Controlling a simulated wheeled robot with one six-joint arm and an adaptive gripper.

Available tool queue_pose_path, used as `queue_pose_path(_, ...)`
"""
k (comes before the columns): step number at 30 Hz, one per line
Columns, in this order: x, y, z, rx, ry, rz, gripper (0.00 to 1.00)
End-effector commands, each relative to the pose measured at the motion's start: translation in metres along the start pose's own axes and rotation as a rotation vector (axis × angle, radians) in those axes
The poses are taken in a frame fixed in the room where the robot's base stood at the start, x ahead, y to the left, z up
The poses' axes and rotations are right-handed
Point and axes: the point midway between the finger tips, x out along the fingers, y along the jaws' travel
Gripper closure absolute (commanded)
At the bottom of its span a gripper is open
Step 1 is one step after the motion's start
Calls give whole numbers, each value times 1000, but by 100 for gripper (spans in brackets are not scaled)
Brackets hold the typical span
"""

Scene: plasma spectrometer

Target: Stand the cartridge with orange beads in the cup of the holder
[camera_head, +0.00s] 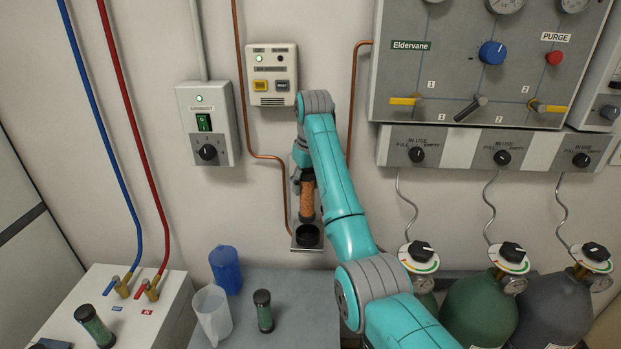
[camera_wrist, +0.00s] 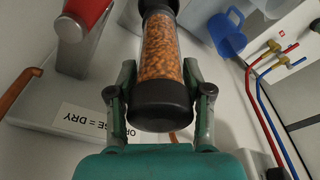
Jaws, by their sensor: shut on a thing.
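The cartridge with orange beads (camera_head: 307,199) is a clear tube with black ends, held roughly upright in front of the wall. In the wrist view the cartridge (camera_wrist: 160,55) lies between both fingers, gripped near its black end cap. My gripper (camera_wrist: 160,88) is shut on it; in the head view the arm partly hides the gripper (camera_head: 303,174).
Copper pipes (camera_head: 281,165) run beside the holder. A bench below carries a blue jug (camera_head: 225,269), a clear beaker (camera_head: 212,312) and a green-bead cartridge (camera_head: 264,312). Gas cylinders (camera_head: 477,305) stand at right.

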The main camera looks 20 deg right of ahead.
Motion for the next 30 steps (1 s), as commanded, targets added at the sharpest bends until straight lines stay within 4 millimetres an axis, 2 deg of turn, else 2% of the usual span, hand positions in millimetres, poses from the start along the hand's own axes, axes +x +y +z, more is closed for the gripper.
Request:
queue_pose_path(18,33,4,12,-1,0,0,99)
queue_pose_path(30,35,5,12,-1,1,0,99)
